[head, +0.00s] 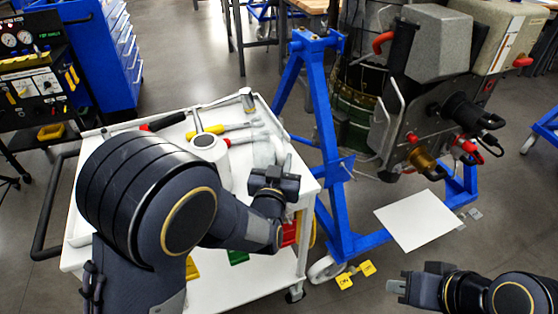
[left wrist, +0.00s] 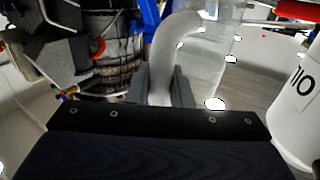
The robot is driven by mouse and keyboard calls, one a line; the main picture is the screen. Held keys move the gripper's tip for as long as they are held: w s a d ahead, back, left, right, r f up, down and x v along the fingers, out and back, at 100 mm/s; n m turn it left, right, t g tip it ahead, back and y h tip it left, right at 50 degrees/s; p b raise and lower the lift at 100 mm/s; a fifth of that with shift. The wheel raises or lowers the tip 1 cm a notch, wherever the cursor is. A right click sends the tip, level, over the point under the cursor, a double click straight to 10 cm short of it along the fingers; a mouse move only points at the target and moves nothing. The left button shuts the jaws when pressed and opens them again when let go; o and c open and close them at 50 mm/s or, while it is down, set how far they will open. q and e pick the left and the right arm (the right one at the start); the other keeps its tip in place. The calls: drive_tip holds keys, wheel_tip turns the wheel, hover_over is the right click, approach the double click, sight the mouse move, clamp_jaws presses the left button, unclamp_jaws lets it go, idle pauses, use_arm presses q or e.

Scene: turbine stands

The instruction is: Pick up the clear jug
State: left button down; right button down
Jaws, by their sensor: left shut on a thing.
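The clear jug (head: 264,148) stands on the white cart's top near its right edge, see-through and partly hidden behind my left gripper. In the left wrist view its pale curved handle (left wrist: 172,48) rises between the fingers, and its clear body (left wrist: 212,62) is just to the right. My left gripper (head: 284,168) is shut on the handle; its grey fingers (left wrist: 162,88) show on both sides of it. My right gripper (head: 396,287) is at the lower right, away from the cart, with nothing visible in it; its finger gap is unclear.
The white cart (head: 85,222) also holds a white container (head: 211,158), also in the left wrist view (left wrist: 297,100), a yellow-handled tool (head: 205,131) and a hammer (head: 247,100). A blue turbine stand (head: 322,120) is close on the right.

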use_arm(q)
drive_tip(key=s+d+r+p, duration=0.3)
drive_tip(key=s+r, duration=0.9)
drive_tip(key=s, duration=0.1)
drive_tip(key=shift+s+d, duration=0.3)
drive_tip(key=c, duration=1.9)
unclamp_jaws()
clamp_jaws()
